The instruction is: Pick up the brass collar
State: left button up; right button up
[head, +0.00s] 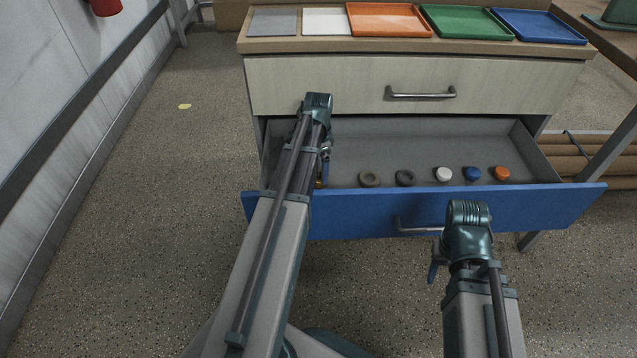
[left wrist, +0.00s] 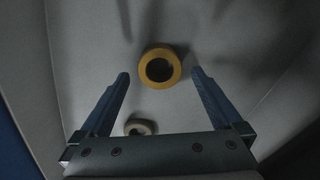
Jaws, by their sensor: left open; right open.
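The brass collar (left wrist: 160,53) is a yellow ring lying on the grey drawer floor in the left wrist view. My left gripper (left wrist: 159,75) is open above it, with the collar between and slightly beyond the fingertips, apparently untouched. In the head view my left gripper (head: 325,165) reaches into the open drawer at its left end; only a small yellowish bit, likely the collar, shows beneath it. My right gripper (head: 436,262) is open and empty, in front of the drawer's blue front.
The open drawer (head: 540,196) also holds an olive ring (head: 369,179), a dark ring (head: 405,178), and white (head: 443,174), blue (head: 472,174) and orange (head: 502,173) pieces in a row. A closed drawer (head: 520,85) is above. Coloured trays (head: 388,20) lie on top.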

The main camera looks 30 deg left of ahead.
pick_arm(q)
notch_tip(320, 180, down, 3)
jog(key=shift+f+b, duration=0.1)
jog(key=shift+b, duration=0.95)
pick_arm(e)
notch_tip(320, 180, down, 3)
jog(key=shift+r, duration=0.1)
pick_arm(q)
jog(key=shift+c, duration=0.3)
jog(key=c, duration=1.3)
jog(key=shift+r, duration=0.25)
